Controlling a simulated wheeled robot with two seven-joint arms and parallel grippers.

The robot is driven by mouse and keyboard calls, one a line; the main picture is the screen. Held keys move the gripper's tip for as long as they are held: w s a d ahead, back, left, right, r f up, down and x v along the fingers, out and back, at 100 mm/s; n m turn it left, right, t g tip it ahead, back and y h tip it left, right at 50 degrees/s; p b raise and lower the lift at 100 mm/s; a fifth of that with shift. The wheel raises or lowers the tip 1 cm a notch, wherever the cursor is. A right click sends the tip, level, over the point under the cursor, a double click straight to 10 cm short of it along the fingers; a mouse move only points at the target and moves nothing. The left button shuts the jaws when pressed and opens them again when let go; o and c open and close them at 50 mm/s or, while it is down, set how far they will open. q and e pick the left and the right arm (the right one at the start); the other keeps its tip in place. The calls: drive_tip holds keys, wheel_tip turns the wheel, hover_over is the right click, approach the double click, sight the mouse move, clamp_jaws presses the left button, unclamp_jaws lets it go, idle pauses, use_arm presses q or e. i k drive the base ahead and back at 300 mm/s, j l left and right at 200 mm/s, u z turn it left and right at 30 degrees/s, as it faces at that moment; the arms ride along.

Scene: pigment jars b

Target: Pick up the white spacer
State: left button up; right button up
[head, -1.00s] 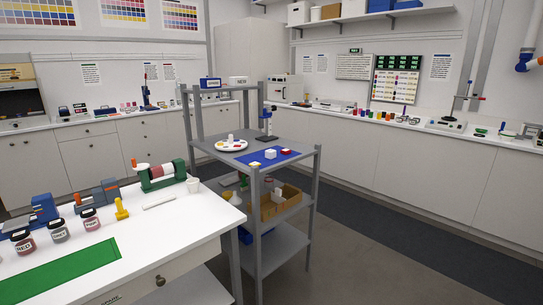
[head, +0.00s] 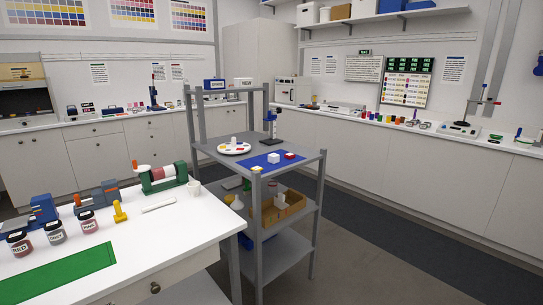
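A small white block (head: 274,158) sits on the blue mat (head: 252,160) on the top shelf of the grey cart, just left of a small red-and-white piece (head: 290,155). A white upright piece (head: 234,142) stands on a round white plate with coloured spots (head: 222,149), further back on the same shelf. A flat white bar (head: 158,206) lies on the white table at the left. I cannot tell for certain which of these white pieces is the spacer. Neither of my grippers is in view.
The grey cart (head: 318,190) stands right of the white table (head: 140,232). The table holds several labelled jars (head: 55,233), a green-framed roller (head: 162,176), a white cup (head: 194,188) and a green mat (head: 60,268). A cardboard box (head: 290,206) sits on the cart's middle shelf. Floor right of the cart is clear.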

sight(273, 158)
drive_tip(key=i+l+u, duration=0.15)
drive_tip(key=i+l, duration=0.25)
drive_tip(key=i+l+u, duration=0.15)
drive_tip(key=i+l, duration=0.2)
drive_tip(key=l, duration=0.15)
drive_tip(key=i+l+u, duration=0.15)
drive_tip(key=i+l, duration=0.2)
drive_tip(key=l, duration=0.2)
